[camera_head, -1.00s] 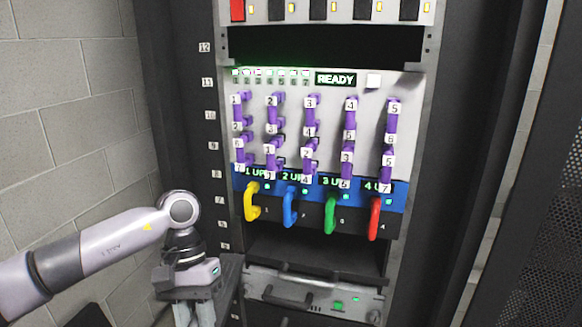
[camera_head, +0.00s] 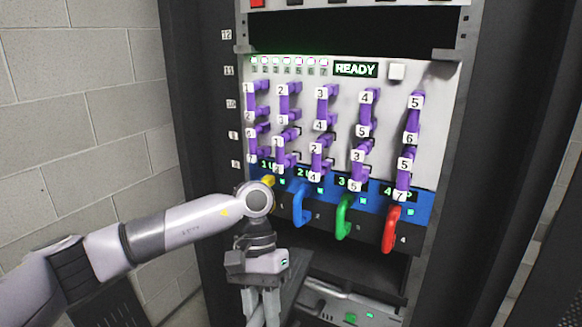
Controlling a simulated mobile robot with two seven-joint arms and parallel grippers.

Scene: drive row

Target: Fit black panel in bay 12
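Bay 12 is the dark empty opening (camera_head: 350,32) near the top of the rack, beside the label 12 (camera_head: 226,34). My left gripper (camera_head: 262,316) points down in front of the lower rack, its fingers close together at the bottom edge of the picture. A dark flat plate (camera_head: 296,284), which looks like the black panel, shows just right of and behind the fingers and moves along with them. The grip itself is partly cut off by the frame. My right gripper is not in view.
Below the opening is a grey unit with purple numbered connectors (camera_head: 320,110) and a READY display (camera_head: 356,69). Under it are yellow, blue (camera_head: 301,205), green (camera_head: 343,217) and red (camera_head: 390,228) handles. A brick wall (camera_head: 90,110) stands at left.

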